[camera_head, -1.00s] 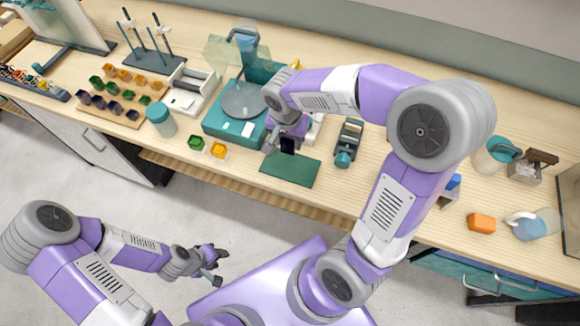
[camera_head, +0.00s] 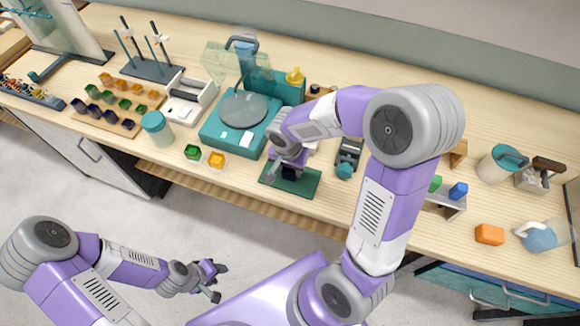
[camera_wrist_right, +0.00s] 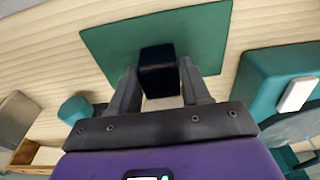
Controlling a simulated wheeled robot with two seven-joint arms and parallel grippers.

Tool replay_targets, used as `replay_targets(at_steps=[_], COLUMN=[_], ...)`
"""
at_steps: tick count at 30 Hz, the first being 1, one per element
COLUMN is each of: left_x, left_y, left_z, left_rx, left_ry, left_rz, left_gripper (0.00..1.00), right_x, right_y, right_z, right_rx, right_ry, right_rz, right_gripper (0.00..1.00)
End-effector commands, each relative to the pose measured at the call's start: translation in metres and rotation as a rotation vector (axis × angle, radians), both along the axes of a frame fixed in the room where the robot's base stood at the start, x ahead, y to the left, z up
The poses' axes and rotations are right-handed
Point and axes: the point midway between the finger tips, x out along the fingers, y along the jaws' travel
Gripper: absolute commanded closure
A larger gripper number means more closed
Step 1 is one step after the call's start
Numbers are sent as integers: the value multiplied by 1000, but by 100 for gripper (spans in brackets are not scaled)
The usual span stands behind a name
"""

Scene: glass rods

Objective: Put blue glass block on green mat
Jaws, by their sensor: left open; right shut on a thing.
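The green mat (camera_head: 308,186) lies flat near the table's front edge; in the wrist view it (camera_wrist_right: 210,30) fills the upper middle. My right gripper (camera_head: 287,168) is shut on a very dark, nearly black-blue block, the blue glass block (camera_head: 289,174). In the wrist view the block (camera_wrist_right: 159,70) sits between the two fingers (camera_wrist_right: 160,85), over the mat. I cannot tell whether its underside touches the mat. My left gripper (camera_head: 212,282) is open and empty, off the table over the floor.
A teal instrument with a round plate (camera_head: 244,109) stands behind. A small teal-and-grey device (camera_head: 347,157) is to the right. An orange block (camera_head: 489,235) lies far right.

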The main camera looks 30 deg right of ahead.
Motion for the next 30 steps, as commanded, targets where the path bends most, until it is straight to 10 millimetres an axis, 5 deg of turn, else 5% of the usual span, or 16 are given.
replay_targets(at_steps=[5,6,11,23,30], left_x=[0,0,0,0,0], left_y=[0,0,0,0,0], left_z=[-5,-5,-4,3,16], left_rx=[0,0,0,0,0], left_ry=[0,0,0,0,0], left_rz=[0,0,0,0,0], left_gripper=[57,57,57,57,57], right_x=[0,0,0,0,-3], right_y=[0,0,0,0,5], right_z=[-4,-4,-3,3,52], right_rx=[0,0,0,0,1], right_ry=[-1,0,0,0,-6], right_rz=[1,1,1,1,1], right_gripper=[77,51,27,27,27])
